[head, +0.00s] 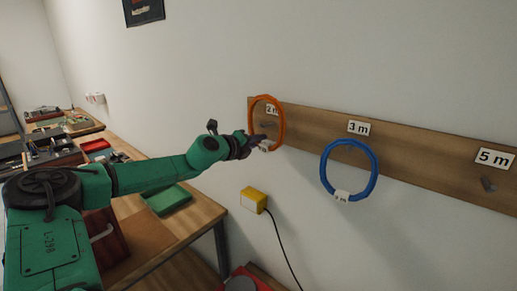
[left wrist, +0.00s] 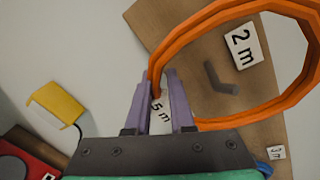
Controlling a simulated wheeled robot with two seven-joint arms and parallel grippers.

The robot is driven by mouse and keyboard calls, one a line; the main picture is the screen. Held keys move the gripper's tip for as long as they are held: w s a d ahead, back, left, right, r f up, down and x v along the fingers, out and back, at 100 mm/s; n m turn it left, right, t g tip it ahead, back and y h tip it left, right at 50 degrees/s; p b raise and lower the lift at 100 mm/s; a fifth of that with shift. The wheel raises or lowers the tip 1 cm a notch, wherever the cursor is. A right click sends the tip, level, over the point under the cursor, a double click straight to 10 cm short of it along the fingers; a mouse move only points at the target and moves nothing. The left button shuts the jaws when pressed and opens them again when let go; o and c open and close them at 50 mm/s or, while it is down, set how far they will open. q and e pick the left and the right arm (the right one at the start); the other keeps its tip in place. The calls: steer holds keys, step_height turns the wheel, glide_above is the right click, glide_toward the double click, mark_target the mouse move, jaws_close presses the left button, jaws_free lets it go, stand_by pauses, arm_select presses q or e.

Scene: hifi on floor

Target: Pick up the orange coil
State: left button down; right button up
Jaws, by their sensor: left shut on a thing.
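The orange coil (head: 281,122) is in front of the "2 m" sign (head: 272,110) on the wooden wall board. My left gripper (head: 260,142) is shut on its lower left side. In the left wrist view the coil (left wrist: 185,36) passes at the purple fingertips (left wrist: 160,80), and its white "5 m" tag (left wrist: 160,113) shows between the fingers. A dark hook (left wrist: 220,80) shows inside the ring, apart from the rim in the picture. I cannot tell whether the hook still reaches through the ring. My right gripper is not in view.
A blue coil (head: 374,172) with a white tag hangs below the "3 m" sign (head: 358,127). The hook (head: 488,184) under the "5 m" sign (head: 495,158) is bare. A yellow box (head: 253,200) with a cable is on the wall below. A workbench (head: 190,220) stands at left.

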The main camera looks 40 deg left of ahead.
arm_select(q)
steer(key=f+b+v, duration=0.2)
steer(key=b+v, duration=0.4)
steer(key=v, duration=0.3)
steer(key=s+a+f+b+v, duration=0.1)
steer(key=b+v, duration=0.5)
steer(key=v, duration=0.3)
steer(key=shift+s+f, duration=0.15)
steer(key=shift+f, duration=0.3)
